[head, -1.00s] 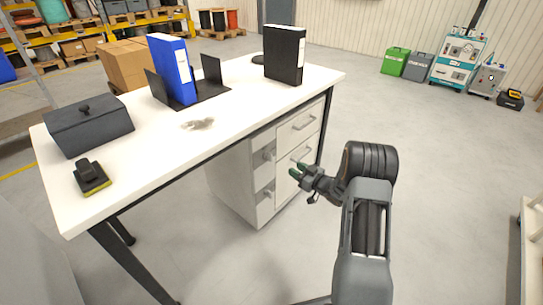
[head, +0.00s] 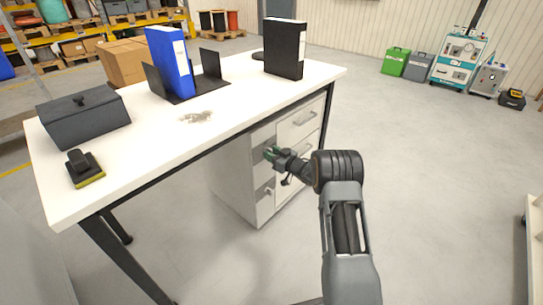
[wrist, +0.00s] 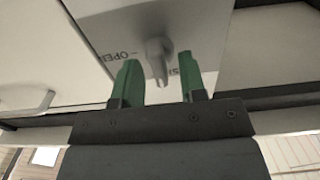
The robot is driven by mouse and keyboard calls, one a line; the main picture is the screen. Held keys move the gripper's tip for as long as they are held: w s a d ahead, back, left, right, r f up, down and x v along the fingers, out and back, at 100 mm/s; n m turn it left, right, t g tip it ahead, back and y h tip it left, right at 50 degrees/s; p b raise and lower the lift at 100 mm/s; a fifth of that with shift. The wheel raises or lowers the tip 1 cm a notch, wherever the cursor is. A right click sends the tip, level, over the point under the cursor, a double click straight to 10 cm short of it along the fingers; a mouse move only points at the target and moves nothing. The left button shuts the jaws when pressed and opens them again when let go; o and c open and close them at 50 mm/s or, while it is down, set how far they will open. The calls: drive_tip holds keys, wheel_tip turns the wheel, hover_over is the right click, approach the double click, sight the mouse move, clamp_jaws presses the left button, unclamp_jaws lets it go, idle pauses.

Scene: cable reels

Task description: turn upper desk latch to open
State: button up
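The upper desk latch (wrist: 155,50) is a small grey lever on a pale panel in the wrist view. A printed "OPEN" is upside down to its left, and a partly hidden label is to its right. My gripper (head: 271,154) is at the upper part of the cabinet's latch side and covers the upper latch in the head view. In the wrist view my gripper (wrist: 160,66) is open, with its green fingers either side of the lever and a gap on both sides. The lower latch (head: 268,190) shows below my gripper in the head view.
The white desk (head: 150,150) overhangs the cabinet (head: 236,180). Drawers with bar handles (head: 304,118) are to the right of the latches. A blue binder (head: 170,60), a black binder (head: 285,48), a dark box (head: 82,120) and a stapler-like tool (head: 84,168) stand on top.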

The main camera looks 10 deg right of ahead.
drive_tip(key=shift+w+a, duration=0.2)
drive_tip(key=shift+w, duration=0.15)
drive_tip(key=c, duration=0.6)
